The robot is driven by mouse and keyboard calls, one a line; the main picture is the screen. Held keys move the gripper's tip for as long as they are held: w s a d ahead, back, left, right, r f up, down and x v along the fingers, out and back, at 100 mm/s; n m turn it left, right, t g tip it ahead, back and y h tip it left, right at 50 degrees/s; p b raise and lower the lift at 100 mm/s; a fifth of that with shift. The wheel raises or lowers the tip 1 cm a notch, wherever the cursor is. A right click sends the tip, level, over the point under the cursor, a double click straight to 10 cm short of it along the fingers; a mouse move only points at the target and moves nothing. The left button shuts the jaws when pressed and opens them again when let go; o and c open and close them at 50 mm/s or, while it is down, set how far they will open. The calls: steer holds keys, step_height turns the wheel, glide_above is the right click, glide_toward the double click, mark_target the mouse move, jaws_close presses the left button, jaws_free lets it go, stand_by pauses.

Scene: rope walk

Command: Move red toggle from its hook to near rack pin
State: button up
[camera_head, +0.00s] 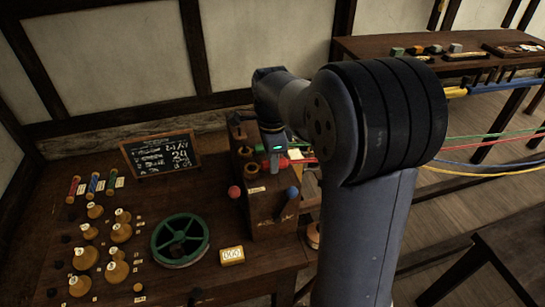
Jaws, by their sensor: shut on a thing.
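My gripper (275,163) points down at the back of the wooden hook stand (272,205), right of its middle. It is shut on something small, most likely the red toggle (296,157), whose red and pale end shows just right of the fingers. A red strand leads right from there and passes behind my arm. The grip itself is too small to see clearly. The hook is hidden by my gripper and the stand. Dark pins (490,76) stand along the front of the far bench at right; I cannot tell which is the near rack pin.
A green wheel (180,240), yellow block (232,255), several bobbins and a chalkboard (160,153) occupy the table. Green, blue and yellow strands (490,172) stretch across the right. My arm hides the middle.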

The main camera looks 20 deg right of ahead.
steer(key=shift+f, duration=0.25)
stand_by(0.6)
steer(key=o, duration=0.9)
step_height(320, 180, up, 8)
steer(key=p, duration=0.7)
stand_by(0.3)
step_height(320, 180, down, 8)
steer(key=b, duration=0.7)
stand_by(0.3)
